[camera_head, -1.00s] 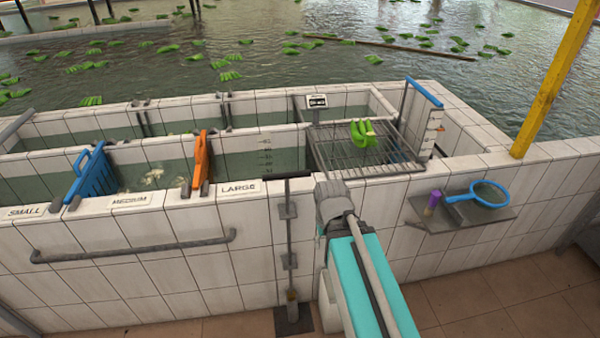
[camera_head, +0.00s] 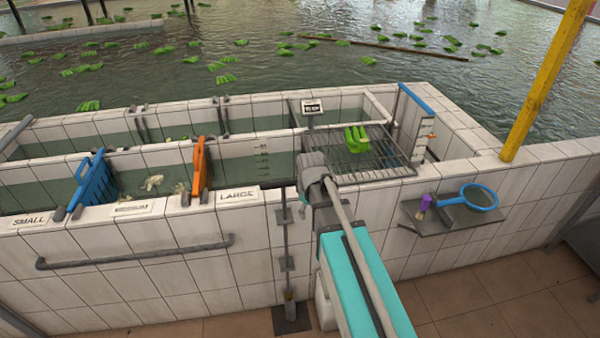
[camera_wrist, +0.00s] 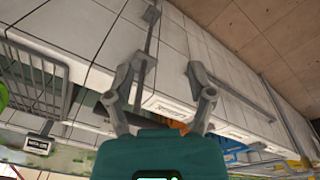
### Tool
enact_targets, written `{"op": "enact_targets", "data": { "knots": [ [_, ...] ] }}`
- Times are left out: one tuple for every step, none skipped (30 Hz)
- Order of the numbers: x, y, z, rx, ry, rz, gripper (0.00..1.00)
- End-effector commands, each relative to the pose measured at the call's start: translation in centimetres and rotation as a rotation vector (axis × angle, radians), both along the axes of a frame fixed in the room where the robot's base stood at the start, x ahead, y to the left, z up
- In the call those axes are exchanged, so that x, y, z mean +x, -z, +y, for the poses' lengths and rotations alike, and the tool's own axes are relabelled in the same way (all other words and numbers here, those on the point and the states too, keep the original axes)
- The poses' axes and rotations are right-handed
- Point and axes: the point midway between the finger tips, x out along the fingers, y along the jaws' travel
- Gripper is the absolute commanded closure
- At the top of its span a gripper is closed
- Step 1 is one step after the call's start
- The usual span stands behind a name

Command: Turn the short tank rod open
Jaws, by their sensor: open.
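The rod (camera_head: 286,240) runs upright down the outer face of the tiled tank, through wall brackets to a dark foot plate on the floor. In the head view its top crossbar cannot be made out beside my arm. In the wrist view a rod and bracket (camera_wrist: 152,14) show at the top, running down toward the left finger. My gripper (camera_wrist: 167,68) is open, with its fingers spread and nothing seen held between them. In the head view the fingers are hidden behind my wrist, close to the rod's top; I cannot tell whether they touch it.
A wire rack (camera_head: 365,155) with green bananas (camera_head: 356,139) lies right of my wrist. A grey handrail (camera_head: 135,252) runs along the wall to the left. A shelf (camera_head: 455,215) with a blue net (camera_head: 479,197) juts out at right. Orange (camera_head: 200,168) and blue (camera_head: 92,182) gates stand in the tank.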

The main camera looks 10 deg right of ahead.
Motion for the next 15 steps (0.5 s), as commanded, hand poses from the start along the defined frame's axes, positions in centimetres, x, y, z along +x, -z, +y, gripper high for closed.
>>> {"op": "enact_targets", "data": {
  "knots": [
    [1.9,-1.7,0.0,-0.006,-0.070,-0.009,0.30],
    [2.7,-2.2,0.0,-0.010,-0.116,-0.014,0.30],
    [3.8,-2.9,0.1,-0.016,-0.177,-0.022,0.30],
    [4.6,-3.3,0.1,-0.021,-0.224,-0.029,0.30],
    [5.3,-3.8,0.1,-0.026,-0.270,-0.034,0.30],
    [6.4,-4.5,0.1,-0.033,-0.331,-0.041,0.30],
    [7.1,-5.0,0.1,-0.040,-0.378,-0.047,0.30],
    [7.9,-5.5,0.2,-0.045,-0.424,-0.053,0.30],
    [8.9,-6.1,0.2,-0.053,-0.484,-0.060,0.30],
    [9.6,-6.5,0.2,-0.060,-0.528,-0.065,0.30],
    [10.3,-6.9,0.2,-0.067,-0.572,-0.070,0.30],
    [11.2,-7.5,0.2,-0.075,-0.625,-0.076,0.30],
    [11.8,-7.8,0.3,-0.081,-0.664,-0.081,0.30],
    [12.4,-8.2,0.3,-0.087,-0.699,-0.085,0.30],
    [13.1,-8.6,0.3,-0.095,-0.743,-0.089,0.30]
  ]
}}
